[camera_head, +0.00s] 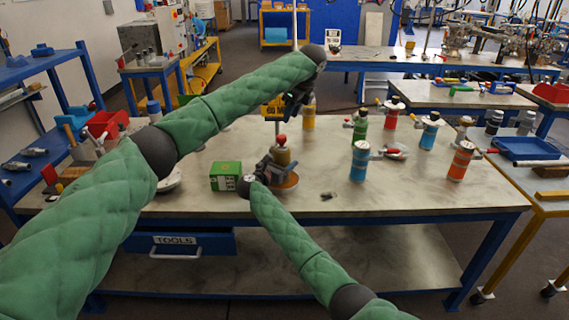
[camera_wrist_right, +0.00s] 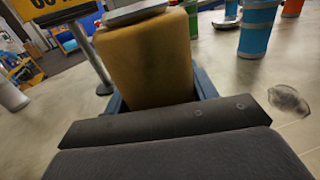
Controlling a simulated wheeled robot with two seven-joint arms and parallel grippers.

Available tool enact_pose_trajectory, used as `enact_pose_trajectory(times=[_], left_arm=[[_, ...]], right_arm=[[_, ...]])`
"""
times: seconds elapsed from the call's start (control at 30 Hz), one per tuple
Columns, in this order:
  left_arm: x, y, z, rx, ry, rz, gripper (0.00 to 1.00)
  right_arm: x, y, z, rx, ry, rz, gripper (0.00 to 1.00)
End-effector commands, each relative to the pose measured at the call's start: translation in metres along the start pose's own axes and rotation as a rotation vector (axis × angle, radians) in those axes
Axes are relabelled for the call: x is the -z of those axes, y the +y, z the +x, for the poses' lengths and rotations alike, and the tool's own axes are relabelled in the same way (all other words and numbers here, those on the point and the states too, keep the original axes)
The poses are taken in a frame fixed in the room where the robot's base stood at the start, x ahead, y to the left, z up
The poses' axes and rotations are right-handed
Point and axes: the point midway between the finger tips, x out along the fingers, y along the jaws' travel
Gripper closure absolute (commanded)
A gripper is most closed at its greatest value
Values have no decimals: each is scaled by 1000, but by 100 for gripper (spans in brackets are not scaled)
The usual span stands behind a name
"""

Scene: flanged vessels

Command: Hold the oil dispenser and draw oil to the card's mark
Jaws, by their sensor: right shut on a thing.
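In the right wrist view the amber body (camera_wrist_right: 145,60) sits between the blue-grey fingers, below a metal rim. The yellow card (camera_head: 269,111) stands behind the dispenser and reads "60 M", its rest hidden by my left gripper. It also shows in the right wrist view (camera_wrist_right: 20,72). My left gripper (camera_head: 291,108) points down above and behind the red knob; its finger opening is unclear.
A green box (camera_head: 225,176) stands left of the dispenser. Blue (camera_head: 360,160), green (camera_head: 360,126) and orange (camera_head: 461,161) bottles stand to the right, with others. A yellow bottle (camera_head: 308,112) is close beside my left gripper.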

Motion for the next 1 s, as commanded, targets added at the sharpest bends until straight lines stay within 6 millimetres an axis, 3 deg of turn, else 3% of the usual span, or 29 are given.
enact_pose_trajectory(times=[0.23, 0.37, 0.5, 0.67, 0.83, 1.0], left_arm=[[0, 0, 0, 0, 0, 0, 64], [-1, 0, -3, 2, -2, -1, 45], [-12, -1, -17, 15, -13, -10, 45], [-45, 0, -28, 1, 24, -58, 45], [-59, 2, -23, -33, 155, -196, 45], [-57, 1, -15, -81, 282, -391, 45]], right_arm=[[0, 0, 0, 0, 0, 0, 78], [0, 0, 0, 0, 0, 0, 78], [0, 0, 0, 0, 0, 0, 78], [0, 0, 0, 0, 0, 0, 78], [0, 0, 0, 0, 0, 0, 78], [0, 0, 0, 0, 0, 0, 78]])
